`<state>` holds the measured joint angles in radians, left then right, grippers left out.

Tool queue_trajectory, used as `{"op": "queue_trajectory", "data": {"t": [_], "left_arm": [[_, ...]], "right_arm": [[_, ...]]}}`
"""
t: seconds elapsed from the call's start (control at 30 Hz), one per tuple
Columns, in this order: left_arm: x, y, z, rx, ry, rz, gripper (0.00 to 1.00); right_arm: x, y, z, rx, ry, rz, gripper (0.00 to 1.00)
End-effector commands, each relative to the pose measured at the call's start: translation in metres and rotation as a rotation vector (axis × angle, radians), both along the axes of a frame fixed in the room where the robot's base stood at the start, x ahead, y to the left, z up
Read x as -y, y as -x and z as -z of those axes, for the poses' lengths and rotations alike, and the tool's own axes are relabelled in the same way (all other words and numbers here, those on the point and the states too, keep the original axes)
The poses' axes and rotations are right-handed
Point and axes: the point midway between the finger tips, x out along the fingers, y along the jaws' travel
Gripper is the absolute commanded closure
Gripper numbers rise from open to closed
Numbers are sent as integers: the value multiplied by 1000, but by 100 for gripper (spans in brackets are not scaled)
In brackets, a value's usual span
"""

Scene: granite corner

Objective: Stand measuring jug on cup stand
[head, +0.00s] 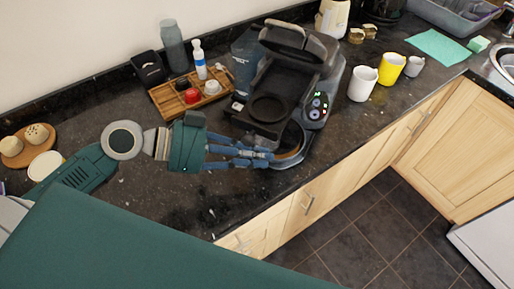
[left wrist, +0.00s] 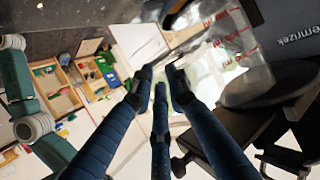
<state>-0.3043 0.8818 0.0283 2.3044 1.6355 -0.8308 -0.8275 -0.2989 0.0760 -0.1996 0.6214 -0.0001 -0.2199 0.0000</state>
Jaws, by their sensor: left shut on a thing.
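The measuring jug (left wrist: 232,42) is clear with red markings and shows at the upper right in the left wrist view, tilted in that picture. My left gripper (head: 268,157) reaches in from the left at the front of the dark coffee machine (head: 300,70). Its blue fingers also show in the left wrist view (left wrist: 160,88), close together beside the jug and shut on it. In the head view I cannot make out the jug clearly. The cup stand looks like the round base (head: 292,158) low on the machine, partly hidden by machine and fingers. My right gripper is not in view.
A wooden tray (head: 178,103) with small bottles and pots stands left of the machine. White (head: 362,84), yellow (head: 391,69) and grey (head: 414,66) cups stand right of it. The counter's front edge is close below the gripper. Bare counter lies between machine and cups.

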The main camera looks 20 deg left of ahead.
Motion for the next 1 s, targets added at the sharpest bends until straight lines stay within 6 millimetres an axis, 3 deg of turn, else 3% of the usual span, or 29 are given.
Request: {"op": "queue_trajectory", "data": {"t": [0.23, 0.27, 0.33, 0.7, 1.0], "left_arm": [[-4, -7, -3, 14, 4, -18, 100], [-4, -7, -3, 12, 3, -19, 79], [-4, -6, -3, 12, 3, -17, 66], [-5, -2, -1, 5, 2, -11, 66], [-36, 13, -13, 2, 2, -12, 66]], "right_arm": [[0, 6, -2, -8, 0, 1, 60], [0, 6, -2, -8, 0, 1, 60], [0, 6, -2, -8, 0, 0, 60], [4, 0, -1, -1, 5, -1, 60], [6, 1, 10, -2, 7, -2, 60]]}}
